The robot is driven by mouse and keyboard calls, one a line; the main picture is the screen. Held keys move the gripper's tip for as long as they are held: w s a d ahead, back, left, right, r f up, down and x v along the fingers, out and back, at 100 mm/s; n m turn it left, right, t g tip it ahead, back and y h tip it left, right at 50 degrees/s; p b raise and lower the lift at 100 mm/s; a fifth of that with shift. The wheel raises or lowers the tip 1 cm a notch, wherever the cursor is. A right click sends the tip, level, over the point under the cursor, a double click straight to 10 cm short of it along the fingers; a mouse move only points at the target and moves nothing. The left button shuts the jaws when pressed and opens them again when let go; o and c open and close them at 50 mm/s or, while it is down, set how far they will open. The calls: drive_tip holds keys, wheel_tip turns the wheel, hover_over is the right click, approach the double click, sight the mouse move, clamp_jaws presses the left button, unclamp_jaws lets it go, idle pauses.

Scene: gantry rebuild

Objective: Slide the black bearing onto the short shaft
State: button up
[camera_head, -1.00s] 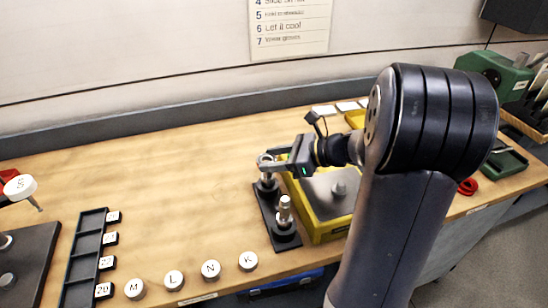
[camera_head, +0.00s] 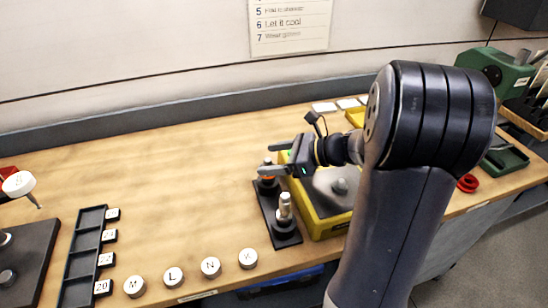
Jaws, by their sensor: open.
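A black base plate (camera_head: 268,212) on the bench carries two upright shafts. The front shaft (camera_head: 285,205) is silver, with a dark round collar at its foot. The rear shaft (camera_head: 267,161) is partly hidden by my gripper (camera_head: 272,161); its silver top shows between the fingers. My gripper is open around the rear shaft, one finger nearer and one farther. An orange-edged dark ring (camera_head: 267,179) sits low around the rear shaft, below the fingers; I cannot tell for certain whether it is the black bearing.
A yellow box (camera_head: 322,231) with a grey top and a short peg stands right of the plate. White lettered caps (camera_head: 211,267) line the front edge. A black slotted rack (camera_head: 85,255) lies at left.

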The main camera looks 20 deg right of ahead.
drive_tip(key=shift+d, duration=0.1)
drive_tip(key=v, duration=1)
drive_tip(key=shift+s+d+r, duration=0.15)
drive_tip(key=shift+s+d, duration=0.1)
drive_tip(key=shift+w+a, duration=0.1)
drive_tip(key=x, duration=1)
drive_tip(key=shift+w+a+f, duration=0.15)
drive_tip(key=shift+a+f, duration=0.05)
drive_tip(key=shift+a, duration=0.15)
drive_tip(key=shift+d+r+p, duration=0.1)
drive_tip(key=shift+r+p, duration=0.2)
drive_tip(key=shift+r, duration=0.25)
drive_tip(key=shift+f, duration=0.15)
